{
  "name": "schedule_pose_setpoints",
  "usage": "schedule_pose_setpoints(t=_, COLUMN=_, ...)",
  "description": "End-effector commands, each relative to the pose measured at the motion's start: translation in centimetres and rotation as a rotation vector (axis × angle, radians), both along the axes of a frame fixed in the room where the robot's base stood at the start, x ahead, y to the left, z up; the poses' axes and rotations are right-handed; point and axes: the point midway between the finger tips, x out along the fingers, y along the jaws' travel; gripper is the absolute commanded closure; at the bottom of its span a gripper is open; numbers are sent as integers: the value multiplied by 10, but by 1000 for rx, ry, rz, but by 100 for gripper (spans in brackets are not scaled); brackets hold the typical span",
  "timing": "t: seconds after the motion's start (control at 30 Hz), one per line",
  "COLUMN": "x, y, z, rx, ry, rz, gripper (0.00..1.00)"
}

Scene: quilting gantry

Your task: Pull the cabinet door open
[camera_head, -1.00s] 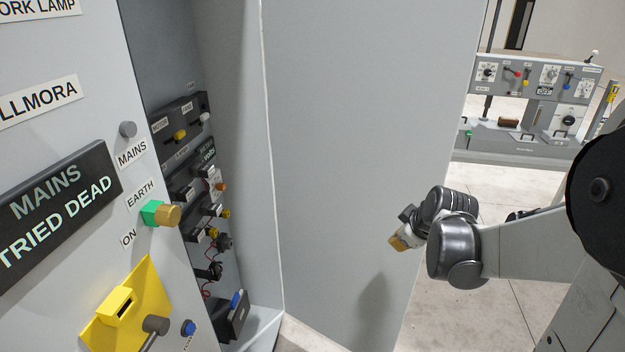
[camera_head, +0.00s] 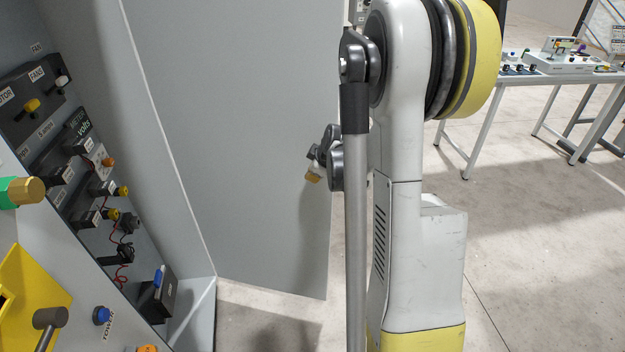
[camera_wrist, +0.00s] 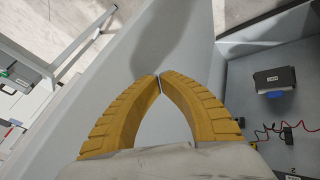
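The cabinet door (camera_head: 240,130) is a large plain grey panel. It stands open, swung well out from the cabinet, with its inner face showing in the head view. It also shows as a grey surface in the wrist view (camera_wrist: 135,45). My gripper (camera_head: 313,178) is on the inner-face side, near the door's free edge. In the wrist view its yellow fingers (camera_wrist: 160,80) meet at the tips with nothing visible between them. I cannot tell whether they touch the door. My arm hides part of the door's free edge.
The open cabinet interior (camera_head: 150,240) holds switches, red wires and a black box (camera_wrist: 275,78). A green and brass knob (camera_head: 22,192) and a yellow plate (camera_head: 35,300) are at the left. White tables (camera_head: 560,82) stand back right. The floor between is clear.

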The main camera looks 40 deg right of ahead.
Motion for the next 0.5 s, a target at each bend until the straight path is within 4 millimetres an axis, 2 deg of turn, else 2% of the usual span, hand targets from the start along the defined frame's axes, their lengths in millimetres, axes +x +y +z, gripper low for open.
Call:
schedule_pose_setpoints(t=0.2, x=8, y=-11, z=0, rx=1, ry=0, rz=2, gripper=100)
schedule_pose_setpoints(t=0.5, x=9, y=-12, z=1, rx=1, ry=0, rz=2, gripper=100)
